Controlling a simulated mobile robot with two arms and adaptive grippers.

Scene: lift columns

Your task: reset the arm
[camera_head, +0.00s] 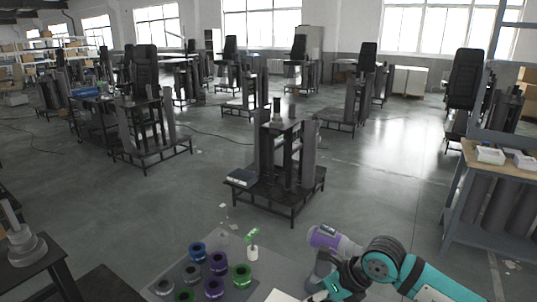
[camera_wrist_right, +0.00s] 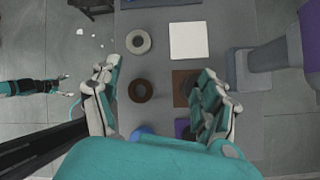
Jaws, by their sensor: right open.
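My right arm comes in at the lower right of the head view, with its gripper (camera_head: 318,296) low at the bottom edge, partly cut off. In the right wrist view this gripper (camera_wrist_right: 160,92) has its two fingers spread wide, with nothing between them touching either one. Below it lie a grey ring (camera_wrist_right: 139,41), a brown ring (camera_wrist_right: 141,91) and a white square (camera_wrist_right: 189,40). A small teal and black gripper (camera_wrist_right: 70,88), seemingly my left one, shows at the left of the wrist view with its fingers apart. It is not in the head view.
Several coloured rings, among them a blue one (camera_head: 197,250) and a green one (camera_head: 240,275), sit on the near table. A purple and grey device (camera_head: 335,240) stands beside my right arm. A black lift-column stand (camera_head: 280,190) is beyond, with open floor around it.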

